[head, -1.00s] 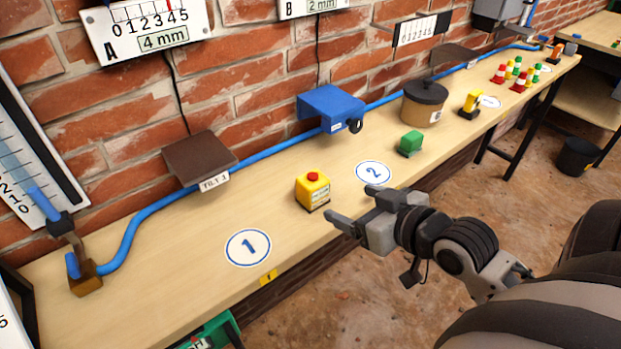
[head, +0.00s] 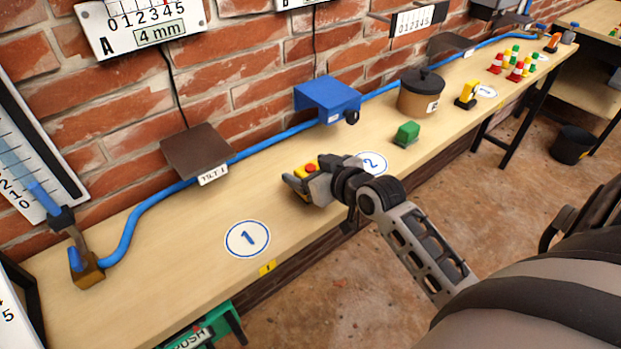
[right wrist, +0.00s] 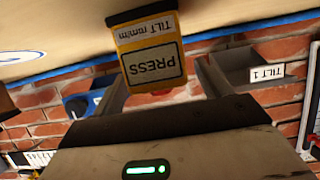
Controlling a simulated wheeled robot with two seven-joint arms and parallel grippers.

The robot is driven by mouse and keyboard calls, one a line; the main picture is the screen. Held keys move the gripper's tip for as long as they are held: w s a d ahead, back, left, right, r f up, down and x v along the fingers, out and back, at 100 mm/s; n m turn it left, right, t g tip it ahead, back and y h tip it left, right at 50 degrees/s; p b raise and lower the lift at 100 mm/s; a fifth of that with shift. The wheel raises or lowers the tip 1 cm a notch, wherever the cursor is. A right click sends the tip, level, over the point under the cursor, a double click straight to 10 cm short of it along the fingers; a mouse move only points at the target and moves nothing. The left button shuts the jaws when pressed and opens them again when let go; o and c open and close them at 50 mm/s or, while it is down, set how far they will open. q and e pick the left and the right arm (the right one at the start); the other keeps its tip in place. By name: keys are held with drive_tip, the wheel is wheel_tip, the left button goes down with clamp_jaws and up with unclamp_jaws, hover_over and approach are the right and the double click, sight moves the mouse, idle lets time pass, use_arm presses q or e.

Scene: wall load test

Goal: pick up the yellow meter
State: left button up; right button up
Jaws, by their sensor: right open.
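The yellow meter (head: 311,167) is a small yellow box with a red button on top, standing on the wooden bench. My right gripper (head: 300,178) is at the meter and hides most of it in the head view. In the right wrist view the meter (right wrist: 150,50) shows its labels "PRESS" and "TILT mm/m" upside down. There my right gripper's open fingers (right wrist: 160,72) lie on either side of it, with a visible gap on the right. I cannot tell whether the left finger touches it. My left gripper is not in view.
The bench (head: 190,270) is clear around the round "1" marker (head: 247,239). A green block (head: 406,134) stands to the right, near the "2" marker (head: 373,162). A brown tilt plate (head: 197,152), blue bracket (head: 328,98) and blue hose (head: 145,215) lie along the brick wall.

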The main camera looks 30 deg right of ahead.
drive_tip(key=shift+x, duration=0.85)
drive_tip(key=c, duration=1.2)
drive_tip(key=shift+c, duration=0.4)
drive_tip(key=shift+r, duration=0.15)
